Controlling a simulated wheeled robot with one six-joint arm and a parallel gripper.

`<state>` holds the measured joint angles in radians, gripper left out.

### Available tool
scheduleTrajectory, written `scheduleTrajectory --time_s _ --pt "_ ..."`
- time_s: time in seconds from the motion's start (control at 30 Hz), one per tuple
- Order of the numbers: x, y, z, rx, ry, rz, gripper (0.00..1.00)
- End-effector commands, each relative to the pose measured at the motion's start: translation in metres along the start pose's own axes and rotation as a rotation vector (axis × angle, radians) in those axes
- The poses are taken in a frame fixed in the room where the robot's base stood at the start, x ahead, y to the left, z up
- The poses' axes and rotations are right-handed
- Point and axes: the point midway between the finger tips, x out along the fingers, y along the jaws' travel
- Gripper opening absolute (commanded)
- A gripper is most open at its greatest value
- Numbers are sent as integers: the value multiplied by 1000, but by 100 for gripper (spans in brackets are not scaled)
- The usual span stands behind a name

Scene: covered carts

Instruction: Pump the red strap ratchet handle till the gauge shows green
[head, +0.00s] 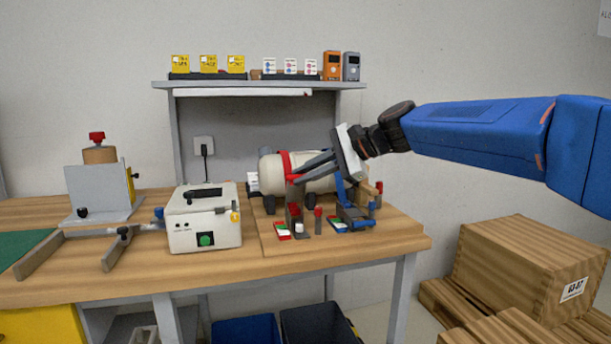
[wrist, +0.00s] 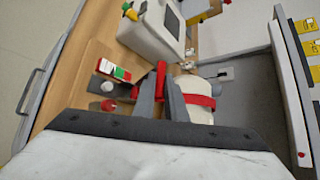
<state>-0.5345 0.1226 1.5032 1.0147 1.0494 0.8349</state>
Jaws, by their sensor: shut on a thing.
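A cream cylinder (head: 318,178) lies on a wooden board, with a red strap (head: 285,163) around its left part. The strap also shows in the wrist view (wrist: 199,100). My gripper (head: 294,179) reaches in from the right and is shut on the red ratchet handle (wrist: 161,72), which stands roughly upright in front of the cylinder. The fingers hide much of the handle in both views. The red strap's gauge (head: 282,231) lies at the board's front left and shows in the wrist view (wrist: 114,70) with red, white and green areas. Its exact reading is too small to tell.
A blue strap ratchet (head: 352,214) with its own gauge (head: 337,224) sits to the right on the board. A red-topped post (head: 318,213) stands between the two ratchets. A white box (head: 203,218) is close on the left. A shelf (head: 260,85) hangs above.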

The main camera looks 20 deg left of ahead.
Motion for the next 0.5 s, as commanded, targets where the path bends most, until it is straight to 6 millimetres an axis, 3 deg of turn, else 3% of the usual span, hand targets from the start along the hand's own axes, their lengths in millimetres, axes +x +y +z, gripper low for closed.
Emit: scheduleTrajectory --time_s 0.37,0.5 --pt "-1 0 0 0 0 0 19" --pt "-10 -1 0 0 1 -2 19"
